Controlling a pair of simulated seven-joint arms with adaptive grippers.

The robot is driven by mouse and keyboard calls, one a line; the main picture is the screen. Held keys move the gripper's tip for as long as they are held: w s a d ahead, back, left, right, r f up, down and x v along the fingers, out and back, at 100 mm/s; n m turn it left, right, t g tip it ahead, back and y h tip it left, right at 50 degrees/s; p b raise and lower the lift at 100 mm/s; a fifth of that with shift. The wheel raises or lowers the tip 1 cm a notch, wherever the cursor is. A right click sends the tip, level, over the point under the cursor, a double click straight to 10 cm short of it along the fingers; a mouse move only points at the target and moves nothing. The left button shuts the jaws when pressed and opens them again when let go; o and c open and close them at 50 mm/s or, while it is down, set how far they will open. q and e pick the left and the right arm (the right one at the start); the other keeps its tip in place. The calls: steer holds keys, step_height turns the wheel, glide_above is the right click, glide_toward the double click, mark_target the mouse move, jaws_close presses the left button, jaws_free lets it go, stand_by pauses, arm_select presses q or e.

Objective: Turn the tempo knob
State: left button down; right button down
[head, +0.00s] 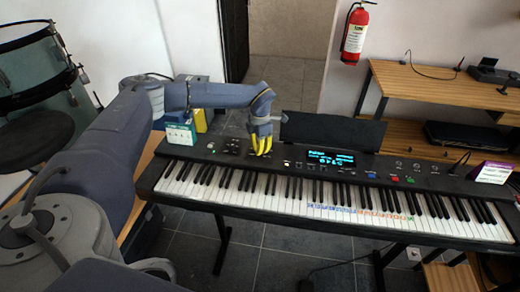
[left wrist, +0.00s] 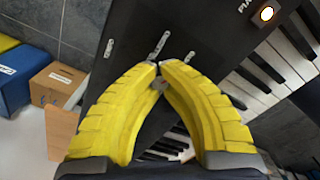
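The black keyboard (head: 300,165) stands across the middle of the head view, with a lit blue display (head: 331,160) on its panel. My left gripper (head: 262,152) has yellow fingers and is over the panel, left of the display, pointing down. In the left wrist view its fingertips (left wrist: 160,66) nearly meet, close above the black panel (left wrist: 140,30). A small grey part (left wrist: 160,86) shows between the fingers; I cannot tell whether it is a knob or whether they touch it. I cannot make out the tempo knob; the fingers may hide it. My right gripper is not in view.
A black music rest (head: 333,131) stands behind the display. A small labelled box (head: 181,131) sits at the keyboard's left end and a purple-and-white one (head: 491,172) at its right end. A wooden desk (head: 440,88) is at the back right. Drums (head: 35,68) stand at left.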

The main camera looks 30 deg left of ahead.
arm_select(q)
steer(key=c, duration=1.3)
jaws_free()
steer(key=shift+o, duration=0.2)
step_height(320, 180, up, 12)
